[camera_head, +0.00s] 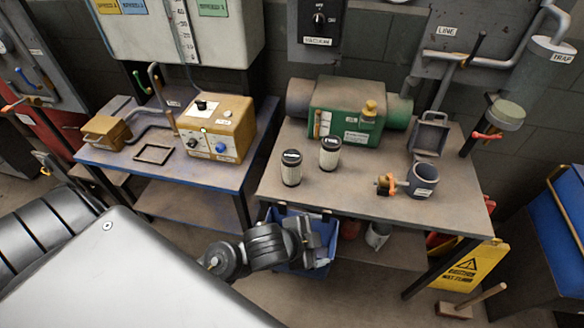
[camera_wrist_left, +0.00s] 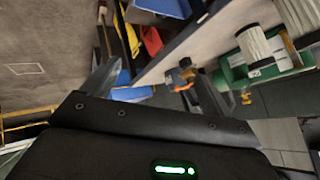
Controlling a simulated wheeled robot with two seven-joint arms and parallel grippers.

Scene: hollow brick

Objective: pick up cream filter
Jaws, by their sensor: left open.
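Two cream pleated filters with black caps stand upright on the right workbench in the head view: the left filter (camera_head: 291,170) and the right filter (camera_head: 330,155). I cannot tell them apart by color. One cream filter (camera_wrist_left: 262,48) shows large and tilted at the upper right of the left wrist view. My left gripper (camera_head: 316,240) is in front of the bench's front edge, below and apart from the filters. Its fingers are spread with nothing between them in the left wrist view (camera_wrist_left: 155,75). My right gripper is not in view.
A green pump unit (camera_head: 346,112) stands behind the filters. The left bench holds a yellow control box (camera_head: 217,128).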

